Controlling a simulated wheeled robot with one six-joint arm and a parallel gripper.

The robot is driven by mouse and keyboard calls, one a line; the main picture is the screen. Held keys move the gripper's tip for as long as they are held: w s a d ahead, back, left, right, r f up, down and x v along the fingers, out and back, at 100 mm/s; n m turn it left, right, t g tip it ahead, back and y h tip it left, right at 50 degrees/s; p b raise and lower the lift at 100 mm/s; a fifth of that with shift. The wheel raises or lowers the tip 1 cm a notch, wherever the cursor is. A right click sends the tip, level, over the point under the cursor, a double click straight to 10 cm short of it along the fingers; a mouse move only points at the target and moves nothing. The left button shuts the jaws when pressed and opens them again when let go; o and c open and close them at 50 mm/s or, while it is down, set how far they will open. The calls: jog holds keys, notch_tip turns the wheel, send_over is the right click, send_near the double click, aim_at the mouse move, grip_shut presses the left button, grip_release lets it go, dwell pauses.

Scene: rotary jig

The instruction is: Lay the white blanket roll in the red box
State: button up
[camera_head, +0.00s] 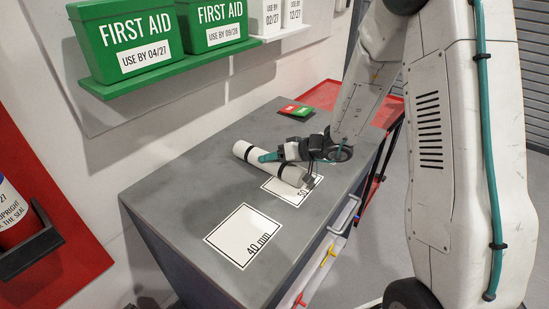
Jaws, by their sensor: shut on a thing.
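The white blanket roll (242,149) has dark bands around it. It lies at a slant over the grey cabinet top, its right end over a white label card marked "50" (285,194). My gripper (290,170) is at the right part of the roll and shut on it. The wrist hides part of that area. I cannot tell whether the roll touches the top. A red open-looking surface (325,95), possibly the red box, is beyond the cabinet's far end, partly hidden by my arm.
The grey cabinet top (180,190) has a "40 mm" card (243,236) in front. A green shelf (170,72) with green first aid boxes (128,38) overhangs the back left. An open drawer (325,265) is at front right.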

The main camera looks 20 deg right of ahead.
jog(key=shift+f, duration=0.1)
jog(key=o, duration=1.4)
jog(key=shift+c, duration=0.2)
